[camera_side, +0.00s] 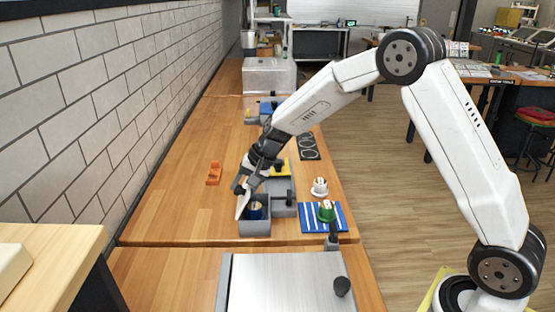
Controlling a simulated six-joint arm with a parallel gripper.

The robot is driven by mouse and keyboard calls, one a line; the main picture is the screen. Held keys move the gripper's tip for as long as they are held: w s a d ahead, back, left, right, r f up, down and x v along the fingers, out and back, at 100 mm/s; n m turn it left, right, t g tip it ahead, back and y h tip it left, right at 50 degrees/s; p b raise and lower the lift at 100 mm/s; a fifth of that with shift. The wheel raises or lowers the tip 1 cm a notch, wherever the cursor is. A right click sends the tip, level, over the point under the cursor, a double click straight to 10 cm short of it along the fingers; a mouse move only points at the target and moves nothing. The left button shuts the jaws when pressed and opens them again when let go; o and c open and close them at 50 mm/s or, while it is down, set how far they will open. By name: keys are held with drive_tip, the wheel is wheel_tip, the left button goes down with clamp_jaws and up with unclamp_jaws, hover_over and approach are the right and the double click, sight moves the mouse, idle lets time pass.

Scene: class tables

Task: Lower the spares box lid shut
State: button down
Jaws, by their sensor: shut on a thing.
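The spares box (254,229) is a small grey open-topped box near the front of the wooden bench. A dark blue item with a pale top (256,210) stands inside it. A thin pale panel, which looks like the lid (243,204), stands steeply tilted at the box's left side, so the box is open. My gripper (240,187) is at the upper end of this panel and is shut on it. The fingers are small and dark here, and the exact grip is hard to make out.
A grey tray (282,209) adjoins the box behind. To the right, a green cup (326,213) stands on a blue striped mat (340,222), with a white cup (319,185) behind. An orange holder (214,174) is at left. A metal-topped unit (285,285) is in front.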

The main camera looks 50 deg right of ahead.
drive_tip(key=shift+s+d+f+t+y, duration=0.15)
drive_tip(key=shift+s+d+t+y, duration=0.4)
drive_tip(key=shift+t+y, duration=0.2)
drive_tip(key=shift+s+d+f+t+y, duration=0.55)
drive_tip(key=shift+d+f+t+y, duration=0.15)
drive_tip(key=shift+t+y, duration=0.35)
drive_tip(key=shift+s+d+f+t+y, duration=0.55)
drive_tip(key=shift+f+t+y, duration=0.2)
drive_tip(key=shift+t+y, duration=0.25)
drive_tip(key=shift+s+d+f+t+y, duration=0.15)
drive_tip(key=shift+f+t+y, duration=0.2)
drive_tip(key=shift+t+y, duration=0.1)
drive_tip(key=shift+s+d+f+t+y, duration=0.1)
drive_tip(key=shift+s+f+t+y, duration=0.05)
drive_tip(key=shift+f+t+y, duration=0.25)
drive_tip(key=c, duration=0.6)
unclamp_jaws()
drive_tip(key=shift+o, duration=0.2)
drive_tip(key=shift+s, duration=0.1)
